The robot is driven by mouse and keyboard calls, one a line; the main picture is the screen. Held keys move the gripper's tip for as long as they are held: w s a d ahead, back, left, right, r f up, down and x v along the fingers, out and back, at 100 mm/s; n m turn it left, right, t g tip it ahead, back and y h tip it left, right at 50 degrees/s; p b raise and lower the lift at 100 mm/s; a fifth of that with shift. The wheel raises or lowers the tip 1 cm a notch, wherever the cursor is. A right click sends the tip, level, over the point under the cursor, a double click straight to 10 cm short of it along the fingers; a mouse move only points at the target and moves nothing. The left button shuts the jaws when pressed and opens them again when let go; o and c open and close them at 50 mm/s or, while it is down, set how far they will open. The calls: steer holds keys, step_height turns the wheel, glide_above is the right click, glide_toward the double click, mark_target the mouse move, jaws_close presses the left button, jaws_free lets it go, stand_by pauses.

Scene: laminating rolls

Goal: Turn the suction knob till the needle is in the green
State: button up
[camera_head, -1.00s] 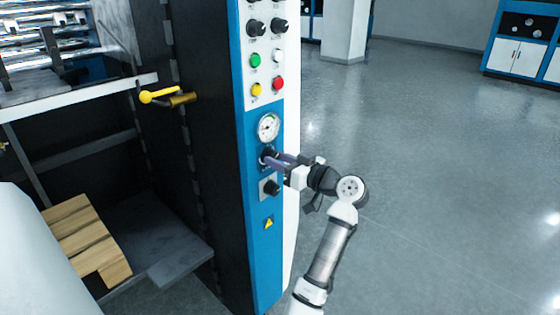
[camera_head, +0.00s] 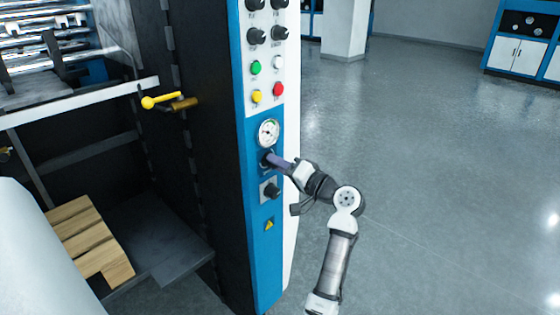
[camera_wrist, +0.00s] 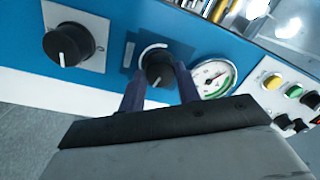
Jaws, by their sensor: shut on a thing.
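The suction knob (camera_wrist: 157,66) is black and round with a pale pointer line, on the machine's blue panel. In the head view it is mostly hidden behind my fingers. My gripper (camera_wrist: 161,78) is shut on it, one finger on each side; it also shows at the panel in the head view (camera_head: 270,160). The round white gauge (camera_wrist: 213,79), right beside the knob in the wrist view, has a green arc along part of its rim. In the head view the gauge (camera_head: 268,133) sits just above the knob. The needle is too small to read surely against the green.
Another black knob (camera_head: 271,190) on a grey plate sits below the gripped one. Green, white, yellow and red buttons and more knobs are above the gauge. A yellow-handled lever (camera_head: 160,101) sticks out at the left. Open floor (camera_head: 430,170) lies to the right.

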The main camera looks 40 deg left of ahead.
steer(key=shift+m+t+p, duration=0.5)
steer(key=shift+m+p, duration=3.2)
steer(key=shift+m, duration=1.2)
steer(key=o, duration=1)
steer(key=shift+s, duration=0.1)
steer(key=d+b, duration=0.1)
steer(key=d, duration=0.3)
steer(key=d+b, duration=0.1)
steer(key=d, duration=0.4)
steer(key=s+d+b, duration=0.1)
steer(key=d+b, duration=0.1)
steer(key=d, duration=0.2)
steer(key=shift+s+d+f, duration=0.1)
steer(key=shift+d+f, duration=0.3)
